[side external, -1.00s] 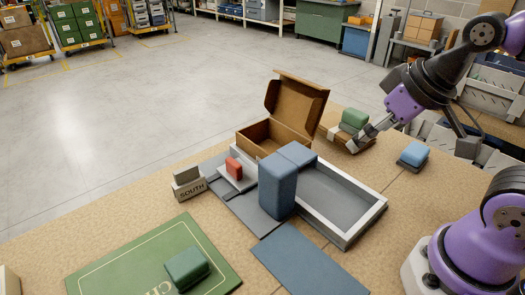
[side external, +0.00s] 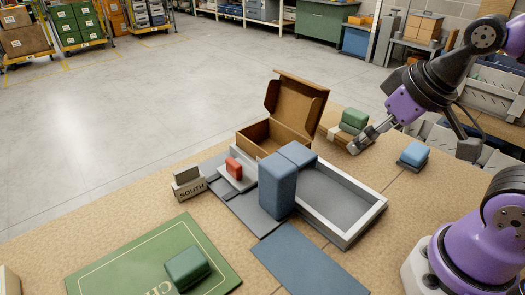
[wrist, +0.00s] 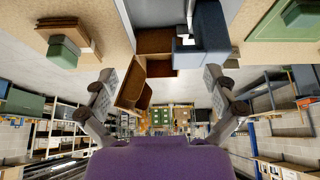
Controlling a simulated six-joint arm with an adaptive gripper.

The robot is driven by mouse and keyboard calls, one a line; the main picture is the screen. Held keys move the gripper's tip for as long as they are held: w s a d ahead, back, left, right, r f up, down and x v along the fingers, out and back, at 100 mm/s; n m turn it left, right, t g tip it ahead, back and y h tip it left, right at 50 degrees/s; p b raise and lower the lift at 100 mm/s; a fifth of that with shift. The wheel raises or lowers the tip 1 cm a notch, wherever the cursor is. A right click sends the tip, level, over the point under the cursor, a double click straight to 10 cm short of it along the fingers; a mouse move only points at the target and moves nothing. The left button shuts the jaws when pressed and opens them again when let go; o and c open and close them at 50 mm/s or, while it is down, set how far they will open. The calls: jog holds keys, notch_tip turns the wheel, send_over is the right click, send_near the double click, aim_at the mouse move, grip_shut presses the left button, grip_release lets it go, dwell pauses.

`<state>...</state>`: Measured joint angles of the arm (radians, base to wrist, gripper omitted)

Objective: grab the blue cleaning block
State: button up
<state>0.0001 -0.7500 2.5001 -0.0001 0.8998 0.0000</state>
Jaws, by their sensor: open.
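A light blue block (side external: 414,152) rests on a dark grey pad at the right of the table in the side view. I cannot make it out in the wrist view. My gripper (side external: 411,149) is open, with its two fingers spread wide on either side of this block in the side view; I cannot tell their depth relative to it. My gripper (wrist: 160,78) also shows open and empty in the wrist view. A tall darker blue block (side external: 277,185) stands by the tray, and another blue block (side external: 297,153) is at the tray's far left corner. Which is the cleaning block is unlabelled.
A grey-white tray (side external: 367,222) lies mid-table with an open cardboard box (side external: 268,135) behind it. A green block (side external: 354,118) sits on a stack near my left finger.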

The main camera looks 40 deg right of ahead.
jog(key=shift+c, duration=0.2)
jog(key=m+g, duration=0.6)
jog(key=m, duration=1.1)
send_over(417, 149)
notch_tip(417, 149, down, 6)
jog(key=shift+m, duration=0.3)
jog(key=f, duration=0.4)
jog(key=shift+s+d+f, duration=0.15)
jog(key=shift+d+f, duration=0.05)
jog(key=shift+f, duration=0.1)
jog(key=f, duration=0.5)
jog(key=shift+a+f, duration=0.25)
jog(key=shift+f, duration=0.05)
jog(key=c, duration=1.3)
